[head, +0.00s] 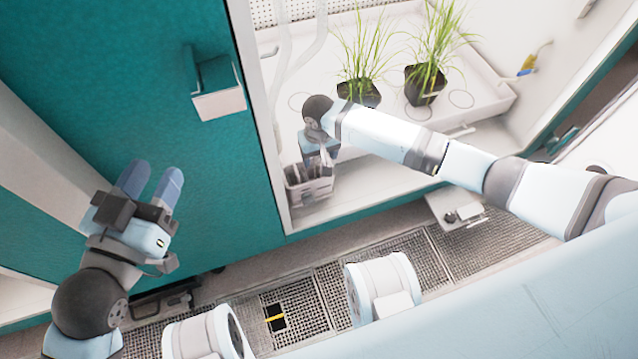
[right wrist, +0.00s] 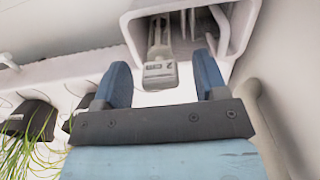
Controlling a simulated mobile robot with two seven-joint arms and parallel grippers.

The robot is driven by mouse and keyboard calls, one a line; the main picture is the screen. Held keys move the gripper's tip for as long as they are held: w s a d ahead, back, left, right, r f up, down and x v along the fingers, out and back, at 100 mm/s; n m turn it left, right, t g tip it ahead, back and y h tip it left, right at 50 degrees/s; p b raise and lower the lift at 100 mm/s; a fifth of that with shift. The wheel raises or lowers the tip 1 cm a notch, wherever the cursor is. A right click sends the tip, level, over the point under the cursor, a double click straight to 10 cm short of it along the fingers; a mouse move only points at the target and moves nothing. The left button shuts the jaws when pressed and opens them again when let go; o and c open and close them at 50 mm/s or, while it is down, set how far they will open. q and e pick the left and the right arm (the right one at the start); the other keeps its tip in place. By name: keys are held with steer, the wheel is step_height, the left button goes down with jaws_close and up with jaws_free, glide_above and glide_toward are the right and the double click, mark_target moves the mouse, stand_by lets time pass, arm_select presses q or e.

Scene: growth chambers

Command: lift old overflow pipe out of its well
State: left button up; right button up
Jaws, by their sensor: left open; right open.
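In the head view a pale, open-topped box that looks like the well (head: 312,192) sits at the front left corner of the chamber tray. In the right wrist view its open end (right wrist: 247,18) is at the top. A grey upright part with a numbered tag (right wrist: 160,75), perhaps the old overflow pipe, shows at this opening. My right gripper (right wrist: 160,64) is open, its blue fingers apart on either side of the tag in the picture; I cannot tell whether they touch it. My left gripper (head: 152,174) is open and empty, in front of the teal door.
Two grass plants in black pots (head: 358,93) (head: 424,88) stand on the white tray (head: 480,98). A teal door with a bracket (head: 218,104) is at left. Clear hoses (head: 300,52) hang behind the well. Grated floor (head: 400,262) lies below.

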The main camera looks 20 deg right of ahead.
steer(key=shift+f, duration=0.15)
jaws_close()
